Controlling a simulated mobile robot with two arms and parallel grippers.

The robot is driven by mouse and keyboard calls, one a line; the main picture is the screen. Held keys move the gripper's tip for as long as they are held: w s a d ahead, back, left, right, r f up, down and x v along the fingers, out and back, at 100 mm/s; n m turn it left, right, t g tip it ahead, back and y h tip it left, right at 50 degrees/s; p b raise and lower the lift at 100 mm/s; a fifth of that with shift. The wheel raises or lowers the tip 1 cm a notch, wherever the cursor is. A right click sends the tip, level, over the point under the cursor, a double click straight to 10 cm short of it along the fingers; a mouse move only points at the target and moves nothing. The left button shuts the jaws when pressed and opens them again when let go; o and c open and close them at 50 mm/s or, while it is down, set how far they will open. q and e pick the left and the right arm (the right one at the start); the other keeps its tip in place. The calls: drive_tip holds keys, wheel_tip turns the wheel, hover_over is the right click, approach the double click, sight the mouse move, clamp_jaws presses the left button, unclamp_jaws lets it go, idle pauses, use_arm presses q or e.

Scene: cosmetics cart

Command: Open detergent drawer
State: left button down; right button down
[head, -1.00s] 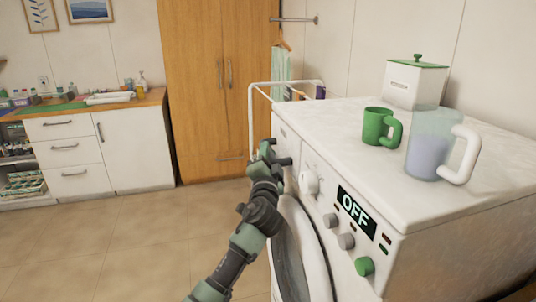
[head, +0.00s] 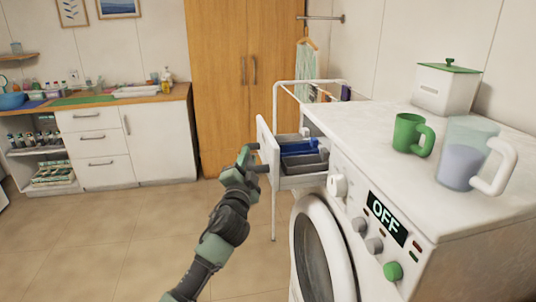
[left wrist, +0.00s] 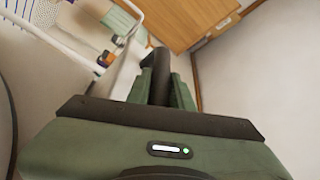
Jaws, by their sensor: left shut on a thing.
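The detergent drawer (head: 304,180) sticks out from the upper left of the washing machine's (head: 345,225) front in the head view. Its blue and grey compartments show from above. My left gripper (head: 256,158) is at the drawer's white front panel (head: 267,148), shut on its handle; the handle itself is mostly hidden by the fingers. My right gripper is not in view.
A green mug (head: 408,134), a clear measuring jug (head: 462,155) and a white box with a green lid (head: 446,88) stand on the machine. A drying rack (head: 310,86) stands behind the drawer. The floor to the left is free.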

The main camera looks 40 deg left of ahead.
use_arm(q)
drive_tip(key=shift+s+a+f+p, duration=0.1)
drive_tip(key=shift+s+a+p, duration=0.05)
drive_tip(key=shift+s+a, duration=0.75)
drive_tip(key=shift+s+a+f+p, duration=0.1)
drive_tip(key=shift+s+a+p, duration=0.05)
drive_tip(key=shift+s+a, duration=0.7)
drive_tip(key=shift+s+d, duration=0.15)
drive_tip(key=c, duration=1.3)
unclamp_jaws()
drive_tip(key=shift+o, duration=0.2)
drive_tip(key=shift+r, duration=0.1)
drive_tip(key=b+v, duration=0.1)
drive_tip(key=v, duration=0.7)
drive_tip(key=shift+b, duration=0.4)
